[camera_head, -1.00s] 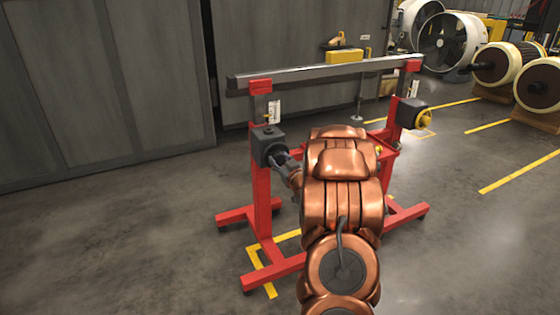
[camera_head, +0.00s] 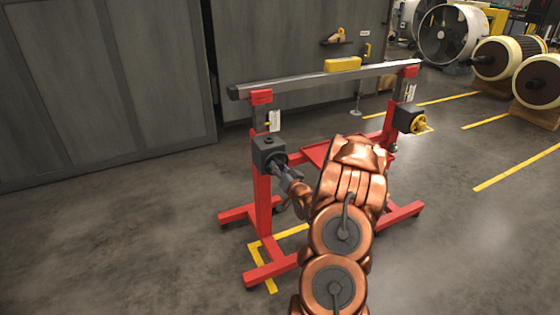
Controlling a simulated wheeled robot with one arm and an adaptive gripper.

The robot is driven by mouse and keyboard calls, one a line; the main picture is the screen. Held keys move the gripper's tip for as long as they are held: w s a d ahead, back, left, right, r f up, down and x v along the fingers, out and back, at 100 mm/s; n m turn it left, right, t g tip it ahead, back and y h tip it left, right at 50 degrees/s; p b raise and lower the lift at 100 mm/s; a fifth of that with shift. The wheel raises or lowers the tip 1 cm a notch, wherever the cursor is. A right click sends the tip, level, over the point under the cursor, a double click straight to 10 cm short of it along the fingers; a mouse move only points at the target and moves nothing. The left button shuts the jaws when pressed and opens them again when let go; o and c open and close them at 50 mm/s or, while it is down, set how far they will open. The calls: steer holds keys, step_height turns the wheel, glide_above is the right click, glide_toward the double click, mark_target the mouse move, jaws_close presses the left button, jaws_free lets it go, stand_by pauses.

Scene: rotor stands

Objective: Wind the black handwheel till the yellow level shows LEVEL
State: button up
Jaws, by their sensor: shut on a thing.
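A red rotor stand (camera_head: 263,195) carries a long grey beam (camera_head: 300,78) across two posts. The yellow level (camera_head: 343,65) sits on the beam right of its middle; its reading is too small to make out. A dark gearbox (camera_head: 268,151) is on the left post. The black handwheel (camera_head: 275,163) is on the gearbox's right side, mostly hidden by my gripper. My gripper (camera_head: 281,168) is shut on it, reaching in from the lower right. A second gearbox with a yellow handwheel (camera_head: 419,125) is on the right post.
A red tray (camera_head: 318,152) spans between the posts, partly behind my arm. Red feet (camera_head: 270,272) spread on the floor. Grey cabinets (camera_head: 100,90) stand behind. A fan (camera_head: 450,35) and rotors (camera_head: 505,60) are at the back right. Floor to the left is clear.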

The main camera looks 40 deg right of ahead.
steer(key=m+p, duration=0.2)
steer(key=m, duration=0.1)
steer(key=m+p, duration=0.1)
steer(key=shift+r+m, duration=0.25)
steer(key=shift+m, duration=0.05)
steer(key=shift+m+p, duration=0.5)
steer(key=shift+m, duration=1.5)
steer(key=o, duration=1.1)
steer(key=shift+w+f, duration=0.1)
steer(key=shift+f, duration=0.05)
steer(key=shift+o, duration=0.2)
steer(key=v, duration=1.2)
steer(key=shift+a, duration=0.1)
